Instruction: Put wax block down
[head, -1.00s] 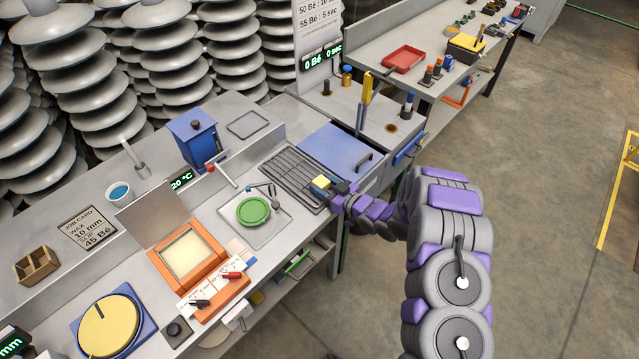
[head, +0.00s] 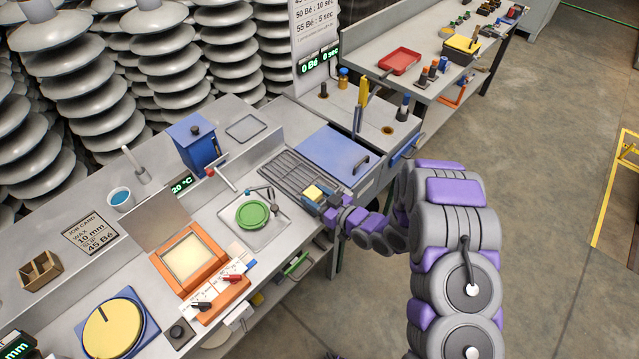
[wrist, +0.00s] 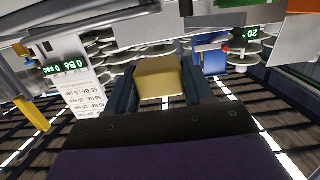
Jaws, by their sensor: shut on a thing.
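The wax block is a small pale yellow block (head: 313,192), held in my gripper (head: 318,197) over the dark slatted rack (head: 287,172). In the wrist view the block (wrist: 160,78) sits between the two dark fingers of my gripper (wrist: 158,88), which are shut on it. The rack's slats (wrist: 265,115) show to both sides of my gripper in that view. I cannot tell whether the block touches the rack; its underside is hidden.
A blue lidded box (head: 335,155) stands right behind the rack. A green dish (head: 253,214) on a pale tray lies to its left. An orange frame (head: 190,258) is farther left. A blue grinder-like box (head: 193,142) stands at the back.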

